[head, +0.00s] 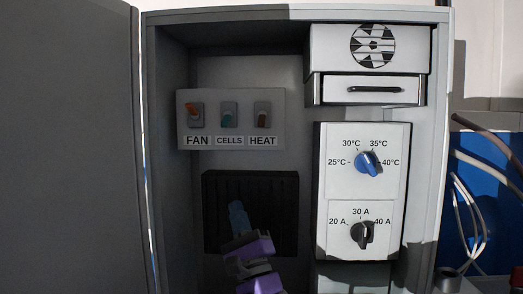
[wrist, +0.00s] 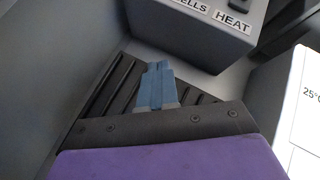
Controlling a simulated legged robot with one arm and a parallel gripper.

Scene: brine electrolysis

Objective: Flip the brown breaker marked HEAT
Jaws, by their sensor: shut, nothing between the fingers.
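The brown HEAT breaker (head: 262,120) is the rightmost of three switches on a light grey panel (head: 232,98) inside the cabinet. Its lever is small and dark in the head view. My gripper (head: 236,206) has blue fingers and a purple body, and is shut and empty. It is below the breaker panel, in front of the black ribbed plate. In the wrist view the fingertips (wrist: 157,68) are together, apart from the panel's lower edge.
A dial box (head: 320,200) with a blue knob (head: 369,163) and a black knob (head: 362,235) stands right. The open cabinet door (head: 70,150) is left. Cables hang outside, right.

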